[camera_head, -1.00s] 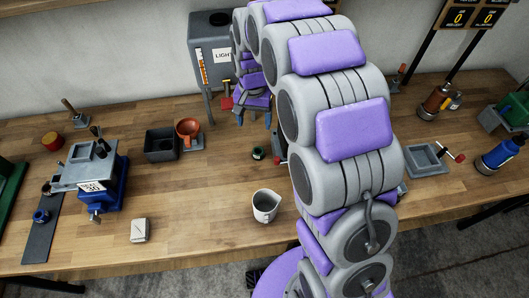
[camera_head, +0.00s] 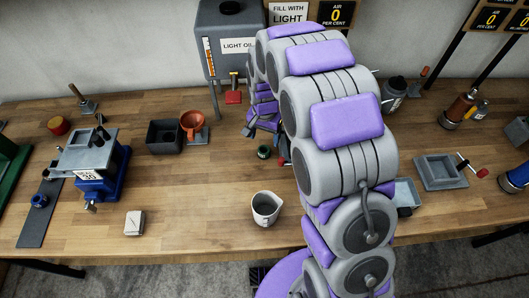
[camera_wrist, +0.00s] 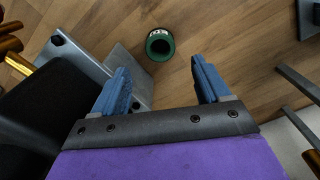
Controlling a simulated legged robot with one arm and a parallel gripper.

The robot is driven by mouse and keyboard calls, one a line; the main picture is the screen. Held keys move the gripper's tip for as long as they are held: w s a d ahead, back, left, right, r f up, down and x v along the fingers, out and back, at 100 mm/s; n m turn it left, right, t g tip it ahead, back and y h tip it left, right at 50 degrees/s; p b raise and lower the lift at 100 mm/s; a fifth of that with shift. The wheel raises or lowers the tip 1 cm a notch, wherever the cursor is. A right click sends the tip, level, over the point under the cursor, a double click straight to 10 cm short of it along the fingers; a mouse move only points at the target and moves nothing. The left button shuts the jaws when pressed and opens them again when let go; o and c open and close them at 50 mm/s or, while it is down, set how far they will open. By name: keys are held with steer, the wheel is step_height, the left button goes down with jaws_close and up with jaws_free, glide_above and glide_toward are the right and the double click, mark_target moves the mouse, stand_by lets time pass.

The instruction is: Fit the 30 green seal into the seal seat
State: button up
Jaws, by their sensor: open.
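The green seal (camera_head: 263,152) is a small dark ring with a green rim on the bench, just left of my arm. In the wrist view the green seal (camera_wrist: 160,45) shows a white label on its side and lies beyond the fingertips, roughly centred between them. My gripper (camera_wrist: 160,78) is open and empty, its two blue fingers apart and not touching the seal. In the head view my gripper (camera_head: 262,122) is partly hidden by my arm and close behind the seal. I cannot pick out the seal seat with certainty. A grey-and-blue fixture (camera_head: 90,160) at left carries a "30" label.
In the wrist view a grey metal fixture (camera_wrist: 85,65) lies close by the left finger.

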mark_target(264, 148)
steer(key=f, duration=0.2)
steer(key=f+b, duration=0.1)
steer(key=f, duration=0.2)
steer(key=shift+a+f, duration=0.2)
steer(key=shift+f, duration=0.55)
steer(key=shift+d, duration=0.1)
steer(key=shift+r, duration=0.1)
steer(key=c, duration=1.2)
steer(key=shift+r, duration=0.1)
